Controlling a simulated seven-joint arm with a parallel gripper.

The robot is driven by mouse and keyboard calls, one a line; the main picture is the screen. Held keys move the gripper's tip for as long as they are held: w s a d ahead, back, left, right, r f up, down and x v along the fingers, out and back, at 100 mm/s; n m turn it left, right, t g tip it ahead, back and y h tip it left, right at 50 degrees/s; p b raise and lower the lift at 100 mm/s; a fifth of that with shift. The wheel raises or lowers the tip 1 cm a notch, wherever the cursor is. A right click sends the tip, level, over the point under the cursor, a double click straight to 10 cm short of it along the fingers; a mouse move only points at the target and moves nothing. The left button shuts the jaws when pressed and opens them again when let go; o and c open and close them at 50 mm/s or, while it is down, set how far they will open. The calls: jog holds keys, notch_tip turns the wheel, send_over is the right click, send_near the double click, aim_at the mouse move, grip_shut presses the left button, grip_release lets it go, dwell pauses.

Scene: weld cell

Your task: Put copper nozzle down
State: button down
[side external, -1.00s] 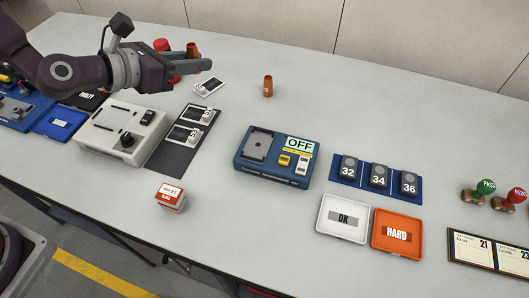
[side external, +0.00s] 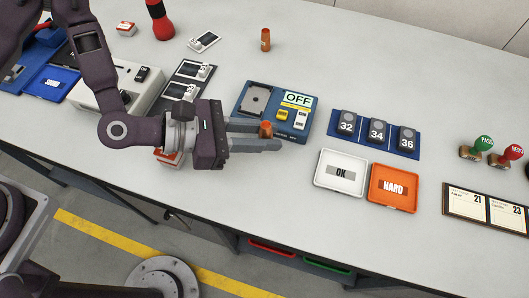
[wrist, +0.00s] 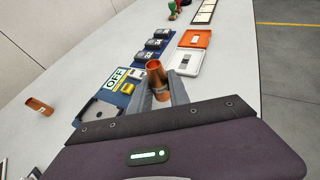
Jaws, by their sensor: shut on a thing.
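My gripper (side external: 268,138) is shut on a copper nozzle (side external: 265,130), a small copper cup-like piece held upright between the fingertips. In the side external view it hangs in front of the blue OFF box (side external: 245,111), overlapping its front edge; its height above the table is hard to tell. The held nozzle also shows in the wrist view (wrist: 155,72), between the fingers. A second copper nozzle (side external: 265,39) stands upright at the back of the table, apart from my gripper; it shows at the left in the wrist view (wrist: 40,107).
Right of my gripper are a white OK tray (side external: 323,182), an orange HARD tray (side external: 374,200) and a blue rack (side external: 404,151) with blocks 32, 34 and 36. A red-labelled box is partly hidden behind my gripper. Bare table lies around the standing nozzle.

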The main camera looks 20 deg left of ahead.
aim_at(263, 159)
notch_tip(263, 159, down, 7)
jog(key=shift+r, duration=0.2)
jog(key=shift+f, duration=0.2)
jog(key=c, duration=1.2)
grip_release()
jog(key=shift+c, duration=0.2)
jog(key=shift+a, duration=0.1)
jog(key=shift+s+a+r, duration=0.35)
jog(key=shift+a+r, duration=0.25)
jog(key=shift+r, duration=0.05)
jog(key=shift+s+a+r, duration=0.3)
jog(key=shift+a+r, duration=0.3)
notch_tip(263, 159, up, 6)
jog(key=shift+f, duration=0.15)
